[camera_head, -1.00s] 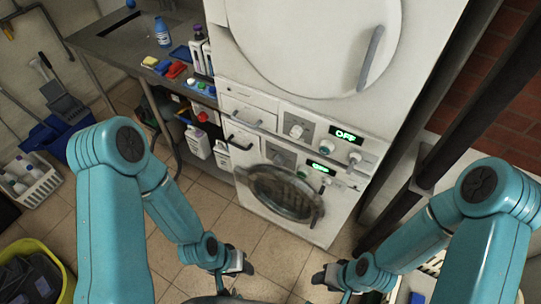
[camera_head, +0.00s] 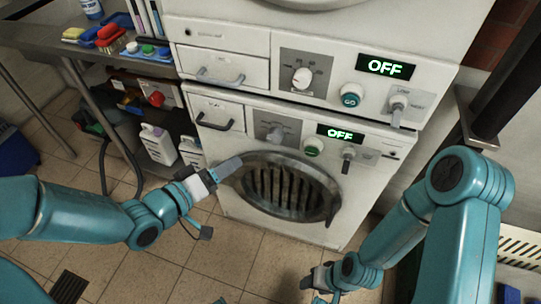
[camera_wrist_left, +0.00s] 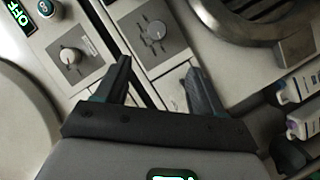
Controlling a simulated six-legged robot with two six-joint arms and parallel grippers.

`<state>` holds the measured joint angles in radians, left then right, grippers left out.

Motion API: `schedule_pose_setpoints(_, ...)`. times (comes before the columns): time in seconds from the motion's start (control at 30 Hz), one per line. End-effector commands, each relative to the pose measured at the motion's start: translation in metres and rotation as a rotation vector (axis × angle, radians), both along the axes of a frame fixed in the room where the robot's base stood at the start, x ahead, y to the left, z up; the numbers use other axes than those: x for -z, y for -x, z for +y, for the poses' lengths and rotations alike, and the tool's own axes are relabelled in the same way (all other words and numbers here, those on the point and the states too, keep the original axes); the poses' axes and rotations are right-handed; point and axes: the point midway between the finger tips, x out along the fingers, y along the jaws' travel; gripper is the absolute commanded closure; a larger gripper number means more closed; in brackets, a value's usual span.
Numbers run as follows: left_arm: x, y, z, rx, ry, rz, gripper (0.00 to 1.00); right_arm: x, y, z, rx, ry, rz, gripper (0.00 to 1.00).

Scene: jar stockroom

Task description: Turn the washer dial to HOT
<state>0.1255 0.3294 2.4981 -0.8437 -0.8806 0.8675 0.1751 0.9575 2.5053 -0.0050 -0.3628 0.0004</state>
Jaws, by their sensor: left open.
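Two control fascias are stacked on the white machine. The upper one has a white dial (camera_head: 302,78) on a grey panel. The lower one, above a round dark slotted door (camera_head: 286,189), has a grey dial (camera_head: 275,133). No HOT lettering is readable at either dial. My left gripper (camera_head: 217,198) is open and empty, in front of the lower machine, below and left of the grey dial. In the left wrist view its open fingers (camera_wrist_left: 158,66) point toward the grey dial (camera_wrist_left: 154,31), with the white dial (camera_wrist_left: 71,56) to the left. My right gripper (camera_head: 315,290) is low, partly cut off.
Both displays (camera_head: 386,67) (camera_head: 341,133) read OFF. Drawers with handles (camera_head: 221,77) are left. A bench with brushes (camera_head: 110,36) and bottles stands left; tiled floor is open below.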

Motion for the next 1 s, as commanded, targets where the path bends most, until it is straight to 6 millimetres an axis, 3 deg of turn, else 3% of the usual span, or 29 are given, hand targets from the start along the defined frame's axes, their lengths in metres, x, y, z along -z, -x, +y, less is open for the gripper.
schedule_pose_setpoints(0.23,0.007,-0.019,-0.027,0.010,0.007,-0.007,0.31,0.007,0.000,0.000,0.001,0.000,-0.001,0.49)
schedule_pose_setpoints(0.7,0.033,-0.101,-0.094,0.009,0.005,-0.006,0.31,0.015,0.000,0.000,0.001,0.000,-0.001,0.49)
schedule_pose_setpoints(1.0,0.038,-0.121,-0.107,0.006,0.006,-0.005,0.31,0.016,0.000,0.000,0.001,0.000,-0.001,0.49)
